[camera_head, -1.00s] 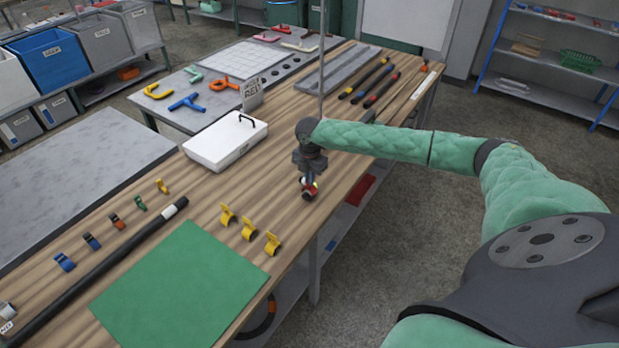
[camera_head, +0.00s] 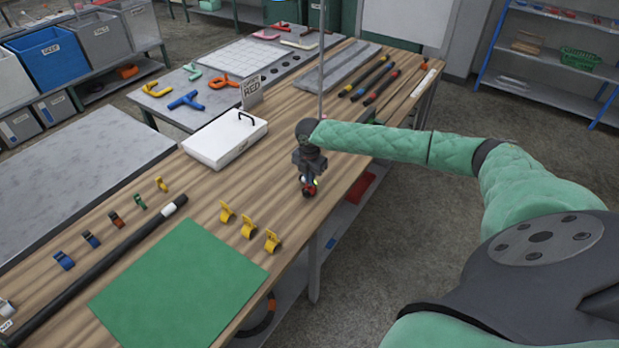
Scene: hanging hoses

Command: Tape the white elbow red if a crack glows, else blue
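My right gripper (camera_head: 309,183) points down at the wooden bench, just right of the white lidded box. Small red, yellow and dark parts show at its fingertips; I cannot tell whether they are a held thing or whether the fingers are open. A pale elbow-shaped piece (camera_head: 299,44) lies on the far grey table, too small to show any crack or glow. A sign (camera_head: 252,91) with the word RED stands behind the box. Small blue (camera_head: 64,260), orange-red (camera_head: 117,219), green (camera_head: 139,202) and yellow (camera_head: 161,184) pieces lie in a row. My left gripper is out of view.
The white box (camera_head: 225,141) has a black handle. A green mat (camera_head: 182,287), a long black hose (camera_head: 95,261) and yellow clips (camera_head: 248,228) lie nearer. A thin upright pole (camera_head: 321,75) stands behind my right wrist. Coloured-banded rods (camera_head: 381,82) lie at the far end.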

